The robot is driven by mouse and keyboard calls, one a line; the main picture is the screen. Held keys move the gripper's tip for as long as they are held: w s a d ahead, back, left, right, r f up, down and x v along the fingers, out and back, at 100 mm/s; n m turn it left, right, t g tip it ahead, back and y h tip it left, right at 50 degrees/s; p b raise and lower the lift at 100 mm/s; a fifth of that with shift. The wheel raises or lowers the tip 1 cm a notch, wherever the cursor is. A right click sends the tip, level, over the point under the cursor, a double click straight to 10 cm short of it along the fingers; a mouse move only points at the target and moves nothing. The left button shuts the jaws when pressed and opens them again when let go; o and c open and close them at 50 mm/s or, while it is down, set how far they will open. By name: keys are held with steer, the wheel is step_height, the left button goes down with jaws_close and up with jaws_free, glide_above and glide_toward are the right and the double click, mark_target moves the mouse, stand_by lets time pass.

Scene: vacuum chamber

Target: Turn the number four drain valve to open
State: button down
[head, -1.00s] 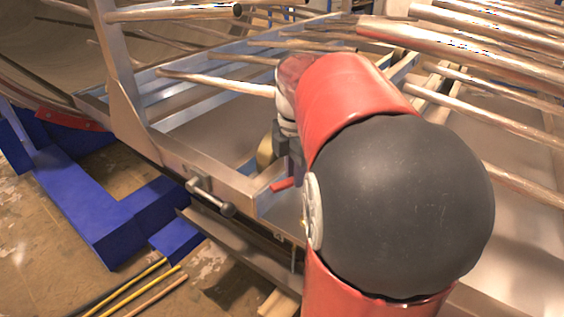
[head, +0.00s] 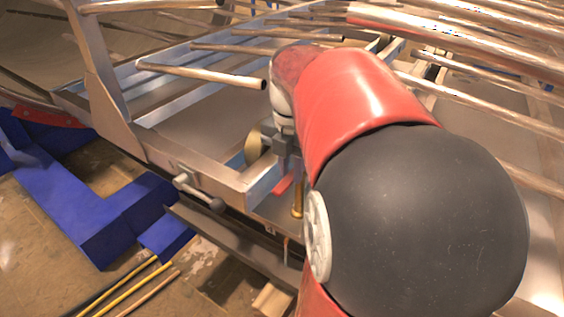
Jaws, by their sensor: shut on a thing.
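My gripper (head: 284,168) is the dark grey part below my red and white arm, beside the corner of the metal frame. A short red valve handle (head: 282,185) shows just under it, and the gripper is shut on it; the fingertips are mostly hidden. A brass fitting (head: 297,202) stands right beside the handle, partly behind my arm. I cannot read a number on the valve, and its body is mostly hidden.
A metal frame (head: 215,180) with a clamp bar (head: 200,193) runs left of the gripper. Long metal tubes (head: 200,73) jut out above and behind. A blue support (head: 85,215) and yellow rods (head: 125,290) lie lower left. My large arm joint blocks the right.

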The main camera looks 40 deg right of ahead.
mark_target(290, 176)
steer(key=c, duration=1.3)
jaws_free()
step_height(290, 176, up, 8)
steer(key=shift+f+p, duration=0.1)
steer(key=shift+p, duration=0.35)
steer(key=s+a+f+m+t, duration=0.1)
steer(key=a+f+m+t, duration=0.1)
steer(key=a+m, duration=0.4)
steer(key=s+a+f+m+t, duration=0.1)
steer(key=a+f+m, duration=0.3)
steer(key=m, duration=0.4)
steer(key=s+a+f+m+t, duration=0.2)
steer(key=s+a+f+m, duration=0.1)
steer(key=a+m, duration=0.4)
steer(key=shift+s+a+f+m+t, duration=0.2)
steer(key=shift+a+m+t, duration=0.1)
steer(key=shift+m, duration=0.2)
